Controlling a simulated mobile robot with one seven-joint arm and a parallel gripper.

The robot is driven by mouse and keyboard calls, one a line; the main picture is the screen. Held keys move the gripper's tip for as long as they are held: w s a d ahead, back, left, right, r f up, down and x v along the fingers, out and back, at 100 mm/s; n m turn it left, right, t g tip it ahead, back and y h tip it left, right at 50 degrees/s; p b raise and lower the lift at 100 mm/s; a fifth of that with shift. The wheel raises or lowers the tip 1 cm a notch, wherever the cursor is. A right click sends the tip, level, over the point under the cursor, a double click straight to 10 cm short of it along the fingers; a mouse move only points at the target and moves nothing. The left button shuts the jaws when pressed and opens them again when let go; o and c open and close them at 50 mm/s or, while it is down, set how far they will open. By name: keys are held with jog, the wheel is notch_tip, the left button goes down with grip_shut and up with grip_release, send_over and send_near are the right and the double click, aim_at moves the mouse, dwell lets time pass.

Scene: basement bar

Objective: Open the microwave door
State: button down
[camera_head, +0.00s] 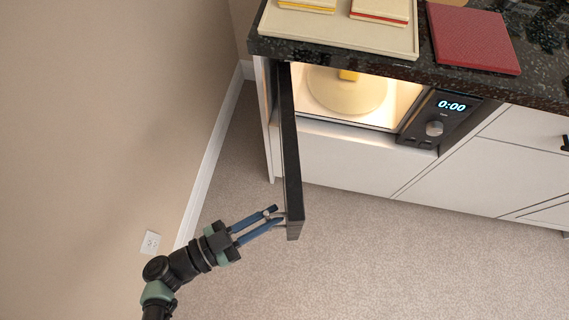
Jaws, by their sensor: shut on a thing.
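The microwave (435,118) is built into the cabinet under the dark counter. Its door (291,160) stands swung wide out on the left, seen nearly edge-on. The lit cavity shows a round turntable (345,95) with a small yellow thing (348,75) on it, partly cut off by the counter. The display reads 0:00. My gripper (277,214) is at the free end of the door, on its left side. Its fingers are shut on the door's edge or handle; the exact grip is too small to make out.
The dark counter (400,65) carries a cream tray (345,35) with books or boxes and a red board (472,38). A beige wall with a socket (150,242) is close on the left. Carpeted floor (400,265) in front is clear.

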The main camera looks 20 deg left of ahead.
jog(key=s+a+b, duration=0.1)
jog(key=a+b, duration=0.3)
jog(key=a, duration=0.4)
jog(key=c, duration=0.9)
grip_release()
jog(key=shift+s, duration=0.1)
jog(key=shift+b+v, duration=1.05)
jog(key=shift+v, duration=5.4)
jog(key=shift+s+d, duration=0.1)
jog(key=shift+d, duration=0.05)
